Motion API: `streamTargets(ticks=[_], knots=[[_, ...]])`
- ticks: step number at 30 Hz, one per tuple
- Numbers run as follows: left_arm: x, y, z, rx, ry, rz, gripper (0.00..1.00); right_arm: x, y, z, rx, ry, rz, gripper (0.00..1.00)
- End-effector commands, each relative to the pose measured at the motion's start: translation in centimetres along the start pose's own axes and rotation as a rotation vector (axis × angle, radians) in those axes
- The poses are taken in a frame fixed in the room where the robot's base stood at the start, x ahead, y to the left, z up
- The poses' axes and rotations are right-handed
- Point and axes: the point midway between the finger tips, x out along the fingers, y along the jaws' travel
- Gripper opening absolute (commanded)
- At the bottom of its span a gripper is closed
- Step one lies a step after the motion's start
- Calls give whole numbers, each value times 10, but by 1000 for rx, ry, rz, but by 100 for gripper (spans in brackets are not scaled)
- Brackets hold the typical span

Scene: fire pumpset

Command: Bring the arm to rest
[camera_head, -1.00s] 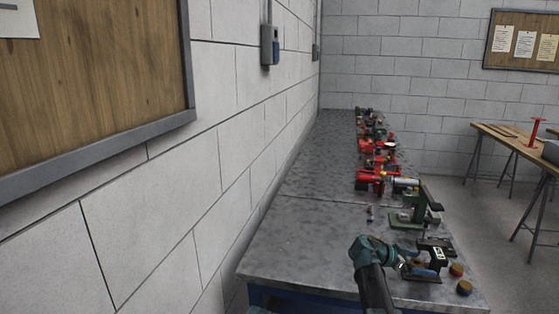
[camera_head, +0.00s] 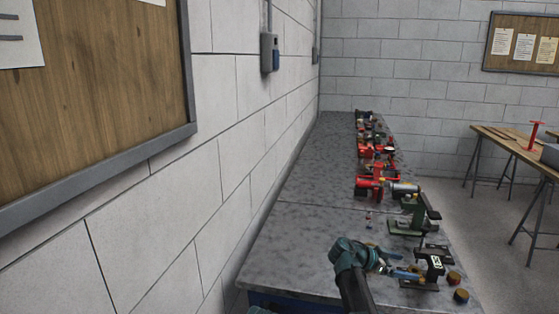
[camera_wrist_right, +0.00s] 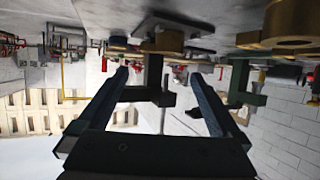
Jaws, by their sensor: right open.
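My right arm comes up from the bottom edge of the head view. Its gripper (camera_head: 406,264) points right over the near end of the grey workbench (camera_head: 320,228). The two blue fingers are apart, and they also show spread in the right wrist view (camera_wrist_right: 160,78). I see nothing held between them. The fingertips are just left of a black device with a small display (camera_head: 435,265); I cannot tell whether they touch it. My left gripper is not in view.
A green stand (camera_head: 412,215) and red pump parts (camera_head: 370,185) line the bench's right side. The bench's left side is bare beside the block wall (camera_head: 235,190). A wooden table (camera_head: 505,142) stands right.

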Motion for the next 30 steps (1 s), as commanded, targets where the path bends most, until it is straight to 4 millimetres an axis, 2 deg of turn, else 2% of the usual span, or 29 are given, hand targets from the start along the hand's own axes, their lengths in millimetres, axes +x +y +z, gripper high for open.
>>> streamTargets(ticks=[1, 3, 9, 12, 15, 17, 21, 22, 30], knots=[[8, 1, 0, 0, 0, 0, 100, 13, 0, 3, 1, 0, 3, 100], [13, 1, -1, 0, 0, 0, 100, 26, 0, 3, 0, 0, 3, 100], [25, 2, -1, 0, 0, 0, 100, 59, 0, 3, 0, 0, 1, 100], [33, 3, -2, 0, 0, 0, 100, 70, 0, 7, -1, 0, 0, 100], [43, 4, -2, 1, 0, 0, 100, 73, 0, 17, -1, 0, -1, 100], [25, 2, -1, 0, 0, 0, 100, 66, 0, 0, -1, 0, -1, 100], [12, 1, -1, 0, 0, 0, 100, 60, 0, -12, -1, 0, -1, 100], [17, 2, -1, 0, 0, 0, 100, 55, 0, -4, -2, 0, -4, 100], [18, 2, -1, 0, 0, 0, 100, 9, 0, 17, -3, 0, -5, 100]])
